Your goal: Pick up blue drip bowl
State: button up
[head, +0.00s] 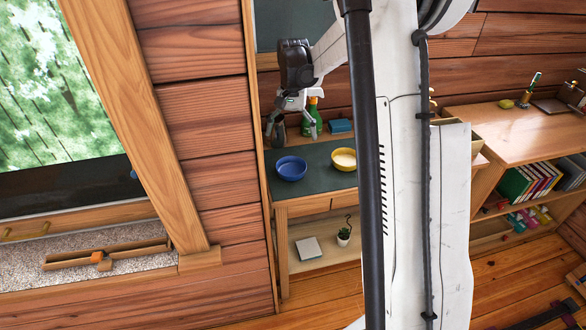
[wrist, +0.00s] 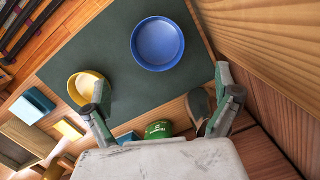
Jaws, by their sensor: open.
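The blue drip bowl (head: 291,168) sits upright on the dark green top of a small wooden table (head: 318,158), near its left front corner. In the wrist view the blue bowl (wrist: 158,44) is seen from above, empty, ahead of and between the fingers. My gripper (head: 292,118) is above the back left part of the table, higher than the bowl and apart from it. In the wrist view my gripper (wrist: 160,95) is open with nothing between its fingers.
A yellow bowl (head: 343,159) stands right of the blue one, near my left finger in the wrist view. A green bottle (head: 311,120) and a blue box (head: 341,126) stand at the back. A wooden wall (wrist: 260,40) runs close beside the table.

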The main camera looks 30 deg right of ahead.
send_over(291, 172)
jog(key=w, duration=0.1)
jog(key=f, duration=0.6)
jog(key=shift+w+d+f, duration=0.2)
jog(key=shift+d+f, duration=0.05)
jog(key=shift+d, duration=0.15)
jog(key=shift+s+a+f+b, duration=0.1)
jog(key=shift+s+f+b, duration=0.1)
jog(key=shift+f, duration=0.7)
jog(key=shift+s+a+f+b, duration=0.1)
jog(key=shift+s+f+b, duration=0.1)
jog(key=shift+f, duration=0.75)
jog(key=shift+s+a+f+b, duration=0.1)
jog(key=shift+s+f, duration=0.1)
jog(key=shift+f, duration=0.7)
jog(key=shift+c, duration=0.4)
jog(key=c, duration=1.2)
jog(key=shift+r, duration=0.1)
